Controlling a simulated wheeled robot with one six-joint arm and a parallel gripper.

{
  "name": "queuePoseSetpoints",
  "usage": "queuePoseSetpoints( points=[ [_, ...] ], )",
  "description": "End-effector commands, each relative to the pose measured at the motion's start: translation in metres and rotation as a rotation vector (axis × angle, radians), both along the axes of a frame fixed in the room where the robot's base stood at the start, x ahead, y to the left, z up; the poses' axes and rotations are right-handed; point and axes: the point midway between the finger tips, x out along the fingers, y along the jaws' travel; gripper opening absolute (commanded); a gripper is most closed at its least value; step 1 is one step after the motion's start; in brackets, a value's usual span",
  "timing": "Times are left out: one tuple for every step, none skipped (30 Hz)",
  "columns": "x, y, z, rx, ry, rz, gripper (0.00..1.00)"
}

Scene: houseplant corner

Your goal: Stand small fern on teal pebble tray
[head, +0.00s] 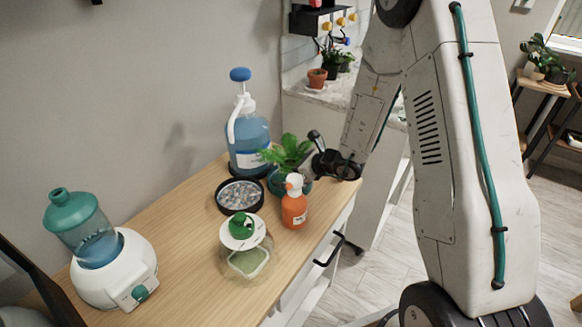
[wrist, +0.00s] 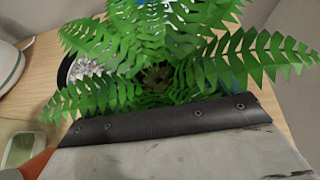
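The small fern (head: 288,152) stands in a teal pot (head: 279,184) near the right edge of the wooden top. It fills the upper middle of the wrist view (wrist: 113,42). My gripper (head: 316,153) is at the right side of the fern, with its dark fingers close to the pot. Leaves hide the contact, so I cannot tell whether it is open or shut on the pot. A round pebble tray (head: 221,208) lies just left of the fern. Its rim looks black rather than teal, and grey pebbles fill it. No plant stands on it.
An orange spray bottle (head: 293,207) stands just in front of the fern. A blue pump bottle (head: 249,140) stands behind the tray. A glass jar with a green-knobbed lid (head: 245,262) is in front. A white humidifier (head: 118,272) is at left. Bare wood (head: 180,215) lies left of the tray.

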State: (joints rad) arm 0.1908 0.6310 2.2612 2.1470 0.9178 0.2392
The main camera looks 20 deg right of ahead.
Motion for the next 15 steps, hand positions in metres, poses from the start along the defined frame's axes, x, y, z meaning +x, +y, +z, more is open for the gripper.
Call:
queuePoseSetpoints(
  points=[
    [0.000,0.000,0.000,0.000,0.000,0.000,0.91],
    [0.000,0.000,0.000,0.000,0.000,0.000,0.91],
    [0.000,0.000,0.000,0.000,0.000,0.000,0.91],
    [0.000,0.000,0.001,0.000,0.000,0.000,0.91],
    [0.000,0.000,0.002,-0.001,-0.001,0.000,0.91],
    [-0.001,-0.001,0.004,0.000,0.000,-0.001,0.91],
    [-0.003,-0.003,0.006,0.000,0.000,-0.001,0.91],
    [-0.005,-0.005,0.008,-0.001,-0.001,-0.002,0.91],
    [-0.010,-0.009,0.011,0.000,0.000,-0.002,0.91],
    [-0.013,-0.012,0.013,0.000,-0.001,-0.003,0.91],
    [-0.017,-0.015,0.016,0.000,-0.001,-0.003,0.91],
    [-0.023,-0.020,0.020,0.000,-0.001,-0.004,0.91],
    [-0.028,-0.024,0.024,0.000,-0.001,-0.004,0.91],
    [-0.032,-0.028,0.027,-0.001,-0.002,-0.005,0.91],
    [-0.039,-0.033,0.031,-0.001,-0.001,-0.004,0.91]
  ],
)
